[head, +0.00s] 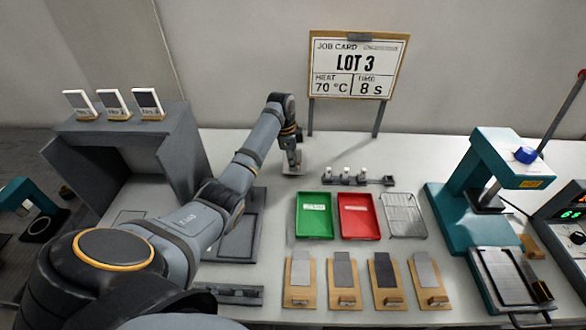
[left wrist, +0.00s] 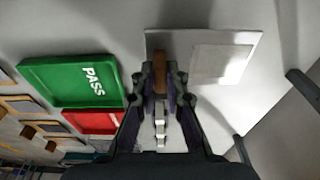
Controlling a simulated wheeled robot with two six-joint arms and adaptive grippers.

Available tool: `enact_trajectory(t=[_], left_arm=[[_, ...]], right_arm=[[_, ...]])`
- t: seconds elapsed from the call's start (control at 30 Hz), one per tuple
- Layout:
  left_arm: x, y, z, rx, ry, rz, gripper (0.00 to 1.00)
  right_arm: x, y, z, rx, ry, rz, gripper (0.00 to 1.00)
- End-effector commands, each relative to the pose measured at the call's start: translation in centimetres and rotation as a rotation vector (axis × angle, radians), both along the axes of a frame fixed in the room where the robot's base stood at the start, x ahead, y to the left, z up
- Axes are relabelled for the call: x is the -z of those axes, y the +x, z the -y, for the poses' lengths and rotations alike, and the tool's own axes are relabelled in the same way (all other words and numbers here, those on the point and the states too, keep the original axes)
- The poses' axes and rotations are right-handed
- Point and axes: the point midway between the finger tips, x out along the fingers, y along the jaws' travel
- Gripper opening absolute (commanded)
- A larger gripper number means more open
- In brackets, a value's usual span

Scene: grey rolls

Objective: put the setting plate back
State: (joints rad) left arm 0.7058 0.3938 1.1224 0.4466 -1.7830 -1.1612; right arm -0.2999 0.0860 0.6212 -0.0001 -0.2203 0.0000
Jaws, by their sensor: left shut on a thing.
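My left gripper (head: 294,158) reaches over the back of the table, behind the green tray. In the left wrist view the fingers (left wrist: 160,78) are shut on the brown handle (left wrist: 160,66) of a flat grey plate, which I take for the setting plate (left wrist: 180,40). A paler square patch (left wrist: 222,63) lies on its face. In the head view the plate (head: 293,170) shows only small under the gripper. Whether it touches the table I cannot tell. My right gripper is not in view.
A green tray (head: 315,215), red tray (head: 359,216) and wire rack (head: 404,215) stand before a small stand with white-topped pieces (head: 358,178). Several wooden-backed plates (head: 343,281) lie in front. A teal press (head: 480,165) is right; a grey housing (head: 175,130) left. The job card (head: 357,66) stands behind.

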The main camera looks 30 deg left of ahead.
Motion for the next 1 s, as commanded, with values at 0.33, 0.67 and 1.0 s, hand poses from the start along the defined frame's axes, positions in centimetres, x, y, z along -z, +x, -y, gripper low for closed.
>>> enact_trajectory(t=[0.33,0.67,1.0], left_arm=[[3.7,0.0,0.0,-0.001,0.000,0.000,0.00],[4.0,0.0,0.0,0.000,0.000,0.000,0.00],[4.3,-0.1,0.0,0.000,-0.001,-0.001,0.35]], right_arm=[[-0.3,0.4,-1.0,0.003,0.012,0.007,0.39],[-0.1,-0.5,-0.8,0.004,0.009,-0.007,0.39],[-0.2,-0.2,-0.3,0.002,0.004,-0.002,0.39]])
